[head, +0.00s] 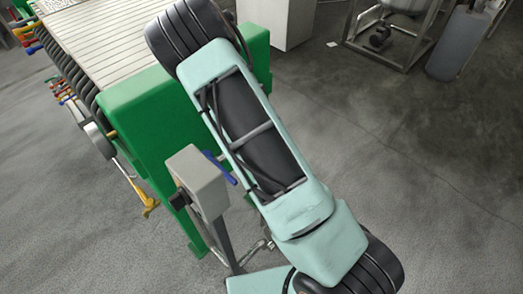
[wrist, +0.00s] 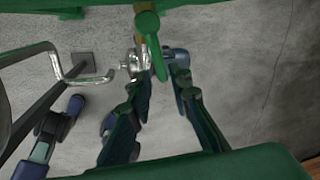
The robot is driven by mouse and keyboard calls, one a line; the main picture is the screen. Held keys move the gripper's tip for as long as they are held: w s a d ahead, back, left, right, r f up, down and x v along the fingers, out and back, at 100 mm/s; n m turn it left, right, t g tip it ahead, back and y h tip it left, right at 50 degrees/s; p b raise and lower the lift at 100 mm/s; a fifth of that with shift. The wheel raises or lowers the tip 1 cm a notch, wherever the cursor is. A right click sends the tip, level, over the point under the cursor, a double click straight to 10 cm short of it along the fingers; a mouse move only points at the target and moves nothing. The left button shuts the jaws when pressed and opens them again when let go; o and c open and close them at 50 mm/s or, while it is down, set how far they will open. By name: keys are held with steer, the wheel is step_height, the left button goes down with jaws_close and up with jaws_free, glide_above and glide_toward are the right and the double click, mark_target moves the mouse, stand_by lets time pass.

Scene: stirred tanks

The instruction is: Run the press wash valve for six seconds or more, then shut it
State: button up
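In the wrist view a valve with a green lever handle (wrist: 150,35) and a shiny metal body (wrist: 133,64) shows at the top centre. I take it for the press wash valve, but no label is readable. The lever points down the picture, into the gap between my fingertips. My gripper (wrist: 162,86) is open, with its dark fingers on either side of the lever's lower end. I cannot tell whether a finger touches it. In the head view my gripper and this valve cannot be made out; my arm covers much of the middle.
The green press frame (head: 140,115) with its pale plate stack (head: 100,40) stands left of my arm. A grey box (head: 197,180) on a post is close to the arm. A bent metal pipe (wrist: 70,78) lies left of the valve. The floor (head: 430,170) at right is clear.

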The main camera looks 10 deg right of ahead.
step_height(320, 180, up, 8)
steer(key=s+a, duration=0.1)
steer(key=shift+s, duration=0.15)
steer(key=shift+r, duration=0.1)
